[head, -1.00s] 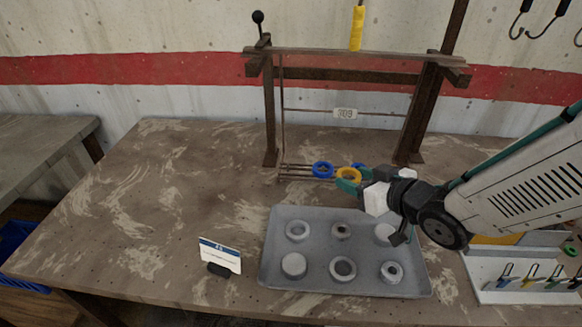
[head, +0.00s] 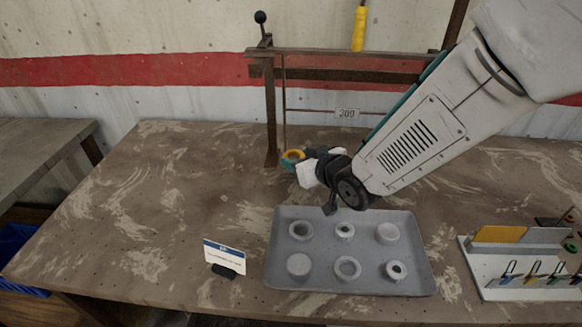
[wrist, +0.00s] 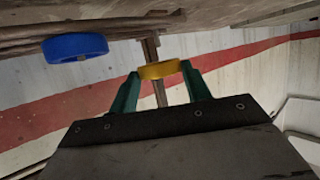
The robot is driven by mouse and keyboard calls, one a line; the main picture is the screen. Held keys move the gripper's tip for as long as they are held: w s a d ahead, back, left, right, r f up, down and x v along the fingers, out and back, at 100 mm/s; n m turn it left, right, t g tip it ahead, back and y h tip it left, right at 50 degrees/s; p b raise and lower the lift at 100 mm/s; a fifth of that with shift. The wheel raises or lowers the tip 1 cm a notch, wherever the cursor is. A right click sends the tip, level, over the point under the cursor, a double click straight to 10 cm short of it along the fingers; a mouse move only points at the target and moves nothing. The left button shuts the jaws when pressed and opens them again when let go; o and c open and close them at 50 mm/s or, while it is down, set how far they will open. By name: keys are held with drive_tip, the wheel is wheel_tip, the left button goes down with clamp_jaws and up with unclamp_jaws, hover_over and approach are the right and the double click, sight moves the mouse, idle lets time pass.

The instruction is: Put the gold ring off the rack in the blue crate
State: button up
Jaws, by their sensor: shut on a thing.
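The gold ring (head: 293,155) is between the teal fingers of my gripper (head: 290,162), beside the rack's left post in the head view. The wrist view shows my gripper (wrist: 160,82) shut on the gold ring (wrist: 158,70). A blue ring (wrist: 75,48) shows to the left of it, by the rack's rods (wrist: 70,28). I cannot tell whether the gold ring is clear of the rods. The blue crate (head: 18,250) is low at the far left edge, partly cut off.
The rack frame (head: 269,115) stands at the back of the table. A grey tray (head: 322,276) with several grey round parts is in front. A small sign (head: 224,256) stands left of the tray, and a white holder (head: 520,290) is at right. The table's left side is clear.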

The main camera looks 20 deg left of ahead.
drive_tip(key=shift+w+a+f, duration=0.15)
drive_tip(key=shift+w+a, duration=0.05)
drive_tip(key=shift+a, duration=0.7)
drive_tip(key=f, duration=0.1)
drive_tip(key=d+f, duration=0.1)
drive_tip(key=f, duration=0.1)
drive_tip(key=shift+w, duration=0.15)
drive_tip(key=shift+a, duration=0.25)
drive_tip(key=shift+f, duration=0.2)
drive_tip(key=o, duration=1)
drive_tip(key=shift+s+d+r, duration=0.1)
drive_tip(key=shift+s+d, duration=0.05)
drive_tip(key=shift+s, duration=0.05)
drive_tip(key=v, duration=0.7)
drive_tip(key=shift+d+r, duration=0.15)
drive_tip(key=shift+r, duration=0.2)
